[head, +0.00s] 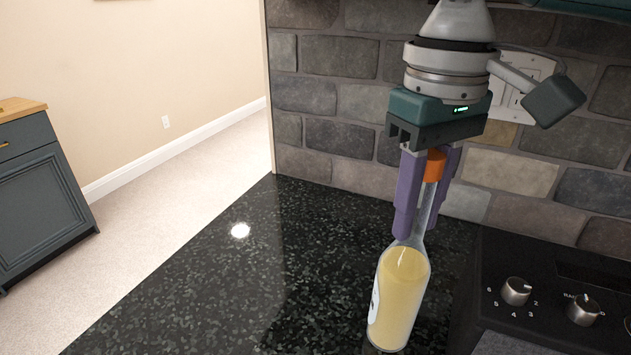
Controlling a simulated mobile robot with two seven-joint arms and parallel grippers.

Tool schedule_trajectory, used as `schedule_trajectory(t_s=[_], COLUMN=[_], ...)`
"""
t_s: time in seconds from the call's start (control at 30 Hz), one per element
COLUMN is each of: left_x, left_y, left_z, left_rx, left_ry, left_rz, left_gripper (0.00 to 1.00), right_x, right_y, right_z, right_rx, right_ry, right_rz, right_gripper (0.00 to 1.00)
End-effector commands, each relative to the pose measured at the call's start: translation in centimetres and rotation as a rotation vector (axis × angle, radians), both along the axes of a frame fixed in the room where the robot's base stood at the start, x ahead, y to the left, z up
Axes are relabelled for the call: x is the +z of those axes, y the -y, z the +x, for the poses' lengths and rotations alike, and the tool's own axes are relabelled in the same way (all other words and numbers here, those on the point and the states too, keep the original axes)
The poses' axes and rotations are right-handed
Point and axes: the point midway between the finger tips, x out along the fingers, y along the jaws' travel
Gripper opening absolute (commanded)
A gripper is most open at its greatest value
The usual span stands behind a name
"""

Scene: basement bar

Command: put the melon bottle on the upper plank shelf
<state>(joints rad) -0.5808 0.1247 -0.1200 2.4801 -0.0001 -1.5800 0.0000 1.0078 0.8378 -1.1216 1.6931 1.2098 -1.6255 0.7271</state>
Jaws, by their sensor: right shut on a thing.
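A clear bottle of pale yellow liquid (401,292) with an orange cap, which I take to be the melon bottle, is on or just above the black speckled countertop. I cannot tell whether its base touches the counter. It is nearly upright, tilted slightly in the picture. My right gripper (418,215) comes down from above, its purple fingers shut around the bottle's neck below the cap. My left gripper is not in view. The upper plank shelf is not in view.
A stove with knobs (516,291) stands right of the bottle. A stone brick wall (330,95) with an outlet plate rises behind the counter. The countertop (215,290) left of the bottle is clear. A blue-grey cabinet (40,200) stands at far left.

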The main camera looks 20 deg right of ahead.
Motion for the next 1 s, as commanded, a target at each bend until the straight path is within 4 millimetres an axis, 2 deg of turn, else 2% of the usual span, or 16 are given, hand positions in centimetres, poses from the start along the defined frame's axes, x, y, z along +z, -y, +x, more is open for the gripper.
schedule_trajectory(t_s=[0.03,0.4,0.43,0.67,0.7,1.0], left_x=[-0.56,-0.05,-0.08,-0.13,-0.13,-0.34], left_y=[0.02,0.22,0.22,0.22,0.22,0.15], left_z=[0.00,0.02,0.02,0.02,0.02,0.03], left_rx=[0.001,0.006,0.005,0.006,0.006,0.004], left_ry=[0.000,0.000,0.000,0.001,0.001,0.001], left_rz=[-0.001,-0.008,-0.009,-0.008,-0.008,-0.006], left_gripper=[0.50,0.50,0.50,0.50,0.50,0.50], right_x=[-0.35,-0.31,-0.48,-0.47,-0.47,-0.14], right_y=[-0.03,-0.06,-0.04,-0.04,-0.04,-0.01], right_z=[0.08,0.04,-0.02,0.00,0.00,0.05], right_rx=[0.000,0.000,0.000,0.000,0.000,0.000], right_ry=[0.004,0.002,0.000,0.001,0.001,0.003], right_rz=[0.001,0.001,0.000,0.000,0.000,0.000], right_gripper=[0.00,0.00,0.30,0.56,0.59,0.59])
